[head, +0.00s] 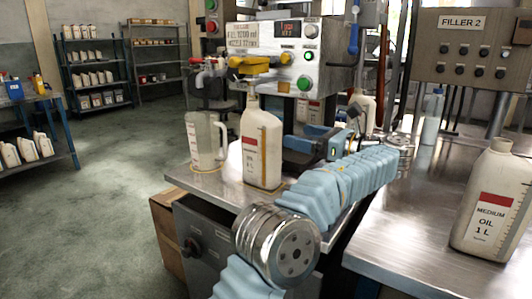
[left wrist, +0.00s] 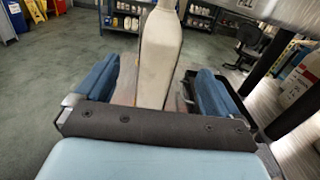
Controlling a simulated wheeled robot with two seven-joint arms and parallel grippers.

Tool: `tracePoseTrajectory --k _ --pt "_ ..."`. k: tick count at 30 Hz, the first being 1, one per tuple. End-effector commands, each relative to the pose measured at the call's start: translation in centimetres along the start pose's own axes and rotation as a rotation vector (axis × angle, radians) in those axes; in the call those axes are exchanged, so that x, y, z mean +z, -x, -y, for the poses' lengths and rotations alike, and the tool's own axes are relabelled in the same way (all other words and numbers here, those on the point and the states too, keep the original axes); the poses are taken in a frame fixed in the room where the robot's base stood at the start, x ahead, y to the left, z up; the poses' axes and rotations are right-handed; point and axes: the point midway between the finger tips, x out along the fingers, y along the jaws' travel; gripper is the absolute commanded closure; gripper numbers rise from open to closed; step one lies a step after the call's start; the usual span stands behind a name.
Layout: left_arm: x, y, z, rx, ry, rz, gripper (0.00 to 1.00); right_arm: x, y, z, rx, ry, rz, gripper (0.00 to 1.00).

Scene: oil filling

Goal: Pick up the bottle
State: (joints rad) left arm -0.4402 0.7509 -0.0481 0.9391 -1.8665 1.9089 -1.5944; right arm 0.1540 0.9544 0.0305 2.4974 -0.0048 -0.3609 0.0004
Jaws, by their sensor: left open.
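A white oil bottle (head: 262,155) with a red label stands upright under the yellow nozzle of the filling machine. My left gripper (head: 296,145) is at its right side, with its blue fingers level with the bottle's body. In the left wrist view the bottle (left wrist: 158,55) is seen edge-on between the two open fingers of the gripper (left wrist: 155,88), with gaps on both sides. My right gripper is not in view.
A clear measuring jug (head: 204,142) stands close left of the bottle on the steel machine table (head: 185,176). Another oil bottle (head: 490,205) labelled medium stands on the right bench (head: 400,245). The filling machine's panel (head: 280,50) rises behind. Shelves (head: 92,72) stand far left, beyond open floor.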

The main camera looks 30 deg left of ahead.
Motion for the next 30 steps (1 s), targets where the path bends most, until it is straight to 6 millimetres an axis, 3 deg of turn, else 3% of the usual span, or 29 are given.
tracePoseTrajectory --k 6,14,21,30 --pt "-0.1 -4.7 0.0 0.003 0.000 -0.001 0.04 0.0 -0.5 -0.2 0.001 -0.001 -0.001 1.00" --pt "-0.3 -7.2 0.0 0.002 0.000 -0.001 0.04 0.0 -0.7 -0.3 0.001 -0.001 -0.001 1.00" --pt "-0.8 -10.8 0.2 0.002 0.000 -0.001 0.04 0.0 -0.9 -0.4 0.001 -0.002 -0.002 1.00" --pt "-0.7 -11.5 0.2 0.000 0.000 0.000 0.04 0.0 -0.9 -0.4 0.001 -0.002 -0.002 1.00"
